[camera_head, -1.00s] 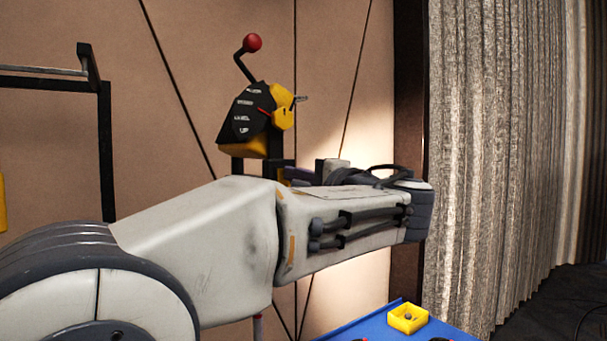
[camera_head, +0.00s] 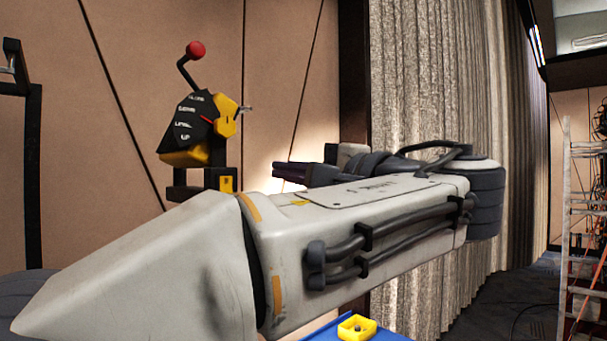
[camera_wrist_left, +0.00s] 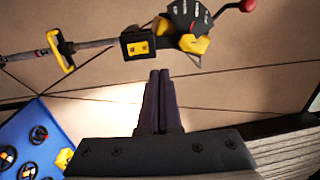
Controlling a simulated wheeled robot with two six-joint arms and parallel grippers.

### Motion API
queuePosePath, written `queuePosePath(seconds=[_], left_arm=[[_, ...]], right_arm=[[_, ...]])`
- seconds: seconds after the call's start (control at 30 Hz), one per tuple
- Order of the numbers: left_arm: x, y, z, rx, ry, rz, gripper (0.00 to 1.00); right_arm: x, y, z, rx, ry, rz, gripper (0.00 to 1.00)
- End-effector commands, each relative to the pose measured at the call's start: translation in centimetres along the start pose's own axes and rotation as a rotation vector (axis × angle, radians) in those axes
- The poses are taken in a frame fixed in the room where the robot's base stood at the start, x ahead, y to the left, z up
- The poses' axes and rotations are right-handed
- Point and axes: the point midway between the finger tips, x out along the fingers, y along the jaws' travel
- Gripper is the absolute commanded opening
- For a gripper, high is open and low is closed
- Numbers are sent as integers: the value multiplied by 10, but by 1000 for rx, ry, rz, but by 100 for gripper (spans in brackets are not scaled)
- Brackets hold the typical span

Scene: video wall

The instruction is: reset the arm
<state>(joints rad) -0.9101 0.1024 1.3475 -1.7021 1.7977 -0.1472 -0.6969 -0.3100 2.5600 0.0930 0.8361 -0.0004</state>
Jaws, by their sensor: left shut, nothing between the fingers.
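My left arm crosses the head view from lower left to the right. My left gripper (camera_head: 282,171) shows beyond the forearm as dark fingers pointing left. In the left wrist view its fingers (camera_wrist_left: 159,76) lie together, shut and empty. A black and yellow lever unit (camera_head: 190,135) with a red ball knob (camera_head: 195,50) stands beyond the gripper, up and to the left. It also shows at the top of the left wrist view (camera_wrist_left: 184,25), apart from the fingertips. My right gripper is in neither view.
A blue panel (camera_head: 318,331) with a yellow square part (camera_head: 356,327) lies below the forearm, partly hidden. It shows at lower left in the wrist view (camera_wrist_left: 62,122). A grey curtain (camera_head: 420,75) hangs behind the arm. A ladder (camera_head: 583,230) stands at right.

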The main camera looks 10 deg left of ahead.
Motion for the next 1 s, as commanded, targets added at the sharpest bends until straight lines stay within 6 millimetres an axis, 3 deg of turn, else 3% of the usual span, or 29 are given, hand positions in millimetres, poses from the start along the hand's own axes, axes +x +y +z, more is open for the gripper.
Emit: queuePosePath(seconds=[0.4,0.47,0.53,0.67,0.77,0.87,1.0], left_arm=[[0,2,-1,3,5,3,0],[1,9,-4,18,19,23,0],[3,29,-8,56,55,75,0],[2,104,-16,166,165,277,0],[-10,179,-10,239,245,493,0],[-34,251,8,276,293,724,0],[-81,338,50,264,297,1063,0]], right_arm=[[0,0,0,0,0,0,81],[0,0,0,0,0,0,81],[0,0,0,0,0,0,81],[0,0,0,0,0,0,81],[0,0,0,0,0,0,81],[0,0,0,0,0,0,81],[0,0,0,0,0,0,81]])
